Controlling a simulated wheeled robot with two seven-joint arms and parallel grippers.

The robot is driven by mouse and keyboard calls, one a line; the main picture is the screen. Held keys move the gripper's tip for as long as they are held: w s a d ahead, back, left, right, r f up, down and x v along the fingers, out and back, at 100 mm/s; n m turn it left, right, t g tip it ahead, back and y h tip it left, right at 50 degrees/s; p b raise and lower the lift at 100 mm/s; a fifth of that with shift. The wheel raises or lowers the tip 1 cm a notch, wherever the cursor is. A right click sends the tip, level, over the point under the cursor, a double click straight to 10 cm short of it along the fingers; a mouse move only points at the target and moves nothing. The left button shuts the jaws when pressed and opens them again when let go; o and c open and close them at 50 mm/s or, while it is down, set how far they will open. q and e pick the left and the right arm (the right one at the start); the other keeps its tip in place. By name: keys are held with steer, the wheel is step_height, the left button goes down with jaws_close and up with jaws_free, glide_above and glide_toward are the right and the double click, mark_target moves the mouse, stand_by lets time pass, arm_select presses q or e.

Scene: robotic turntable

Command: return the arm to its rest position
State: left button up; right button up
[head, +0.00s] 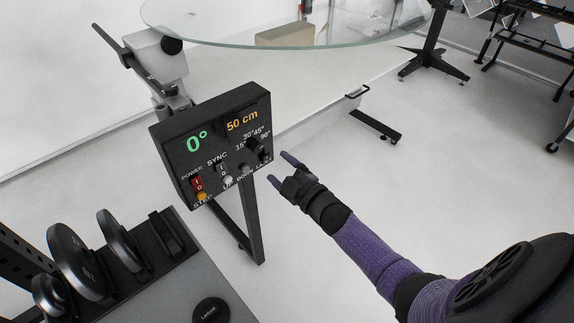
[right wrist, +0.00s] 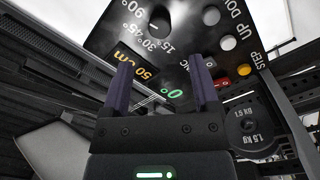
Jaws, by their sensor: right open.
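My right gripper (head: 279,168) is open and empty. It is just to the right of the black control panel (head: 220,152), apart from it as far as I can tell. The panel shows a green 0° and a yellow 50 cm, with a dark knob (head: 256,148), a red power switch (head: 197,183) and an orange step button (head: 202,196). In the right wrist view the two purple fingers (right wrist: 161,66) are spread in front of the panel (right wrist: 187,42), with nothing between them. My right arm (head: 370,250) reaches in from the lower right. My left gripper is not in view.
A round glass tabletop (head: 350,35) spans the top, with a brown box (head: 285,36) seen there. Black weight discs (head: 77,262) stand on a grey unit at the lower left. A black leg (head: 250,222) stands below the panel. The floor around my arm is clear.

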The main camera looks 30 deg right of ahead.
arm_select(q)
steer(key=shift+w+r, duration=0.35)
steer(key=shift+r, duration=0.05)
arm_select(e)
steer(key=s, duration=0.2)
steer(key=shift+s+d+f, duration=0.1)
steer(key=shift+s+d, duration=0.05)
steer(key=shift+s, duration=0.15)
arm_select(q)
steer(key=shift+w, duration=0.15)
arm_select(e)
steer(key=s+a+f+m+g+h+p, duration=0.2)
steer(key=s+f+m+g, duration=0.55)
steer(key=s+f, duration=1.3)
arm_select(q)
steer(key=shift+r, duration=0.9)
arm_select(e)
steer(key=s+a+f+g, duration=0.1)
steer(key=s+f+g, duration=0.1)
steer(key=s, duration=0.6)
steer(key=s+a+f+m+g, duration=0.1)
steer(key=s+f+g, duration=0.2)
steer(key=s+g, duration=0.2)
steer(key=s+a+f+g+h, duration=0.1)
steer(key=s+g, duration=0.3)
steer(key=s, duration=0.8)
steer(key=shift+f+m, duration=0.35)
steer(key=shift+f, duration=0.45)
